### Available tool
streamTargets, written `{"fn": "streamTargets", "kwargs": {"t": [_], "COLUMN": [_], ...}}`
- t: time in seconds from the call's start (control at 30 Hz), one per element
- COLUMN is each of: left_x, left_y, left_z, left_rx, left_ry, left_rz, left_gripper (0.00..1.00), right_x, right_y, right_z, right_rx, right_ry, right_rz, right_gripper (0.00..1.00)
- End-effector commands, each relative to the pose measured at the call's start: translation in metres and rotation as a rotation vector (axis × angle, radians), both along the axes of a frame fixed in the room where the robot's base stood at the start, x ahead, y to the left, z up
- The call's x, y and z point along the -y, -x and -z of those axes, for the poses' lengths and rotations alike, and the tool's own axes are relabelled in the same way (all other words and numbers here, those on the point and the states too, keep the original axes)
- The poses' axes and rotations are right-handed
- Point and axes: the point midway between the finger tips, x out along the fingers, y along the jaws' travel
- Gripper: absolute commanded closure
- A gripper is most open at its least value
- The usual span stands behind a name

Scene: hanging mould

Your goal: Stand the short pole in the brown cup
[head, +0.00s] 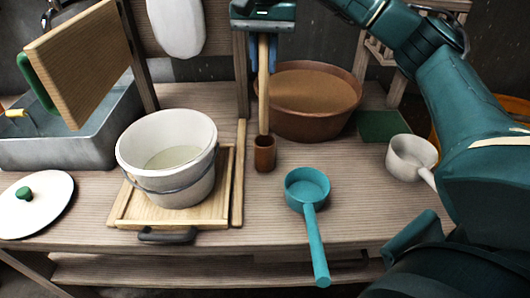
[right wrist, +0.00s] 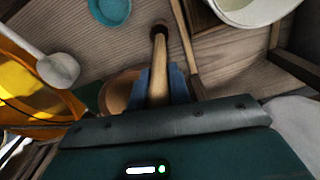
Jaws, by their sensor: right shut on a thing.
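The short pole (head: 263,95) is light wood and hangs upright from my right gripper (head: 263,40), which is shut on its upper part. The small brown cup (head: 265,158) stands on the table directly under the pole. In the head view the pole's lower end meets the cup's rim; I cannot tell whether it is inside or just above. In the right wrist view the pole (right wrist: 159,75) runs from between the blue fingers (right wrist: 160,85) to the cup (right wrist: 160,27), and its tip overlaps the cup. My left gripper is not in view.
A large brown basin (head: 312,125) stands behind the cup. A white bucket (head: 150,150) on a wooden tray (head: 122,215) is left, a teal ladle (head: 312,235) front right. A white dipper (head: 405,160) is farther right. A wooden upright (head: 240,60) rises close left of the pole.

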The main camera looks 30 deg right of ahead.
Motion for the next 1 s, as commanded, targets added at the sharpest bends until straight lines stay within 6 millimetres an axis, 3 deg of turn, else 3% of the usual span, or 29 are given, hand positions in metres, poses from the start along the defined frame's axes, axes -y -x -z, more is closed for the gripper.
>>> {"fn": "streamTargets", "kwargs": {"t": [0.3,0.47,0.7,1.0], "left_x": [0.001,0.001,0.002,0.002], "left_y": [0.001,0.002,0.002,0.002], "left_z": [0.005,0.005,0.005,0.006], "left_rx": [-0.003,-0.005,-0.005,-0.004], "left_ry": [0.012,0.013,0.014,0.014], "left_rz": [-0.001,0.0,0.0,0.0], "left_gripper": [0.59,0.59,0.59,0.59], "right_x": [0.001,0.001,0.001,0.001], "right_y": [0.001,0.0,0.001,0.0], "right_z": [0.053,0.064,0.095,0.099], "right_rx": [-0.002,0.001,-0.001,0.002], "right_ry": [0.002,0.002,0.002,0.001], "right_rz": [0.007,0.006,0.006,0.005], "right_gripper": [1.0,1.0,1.0,1.0]}}
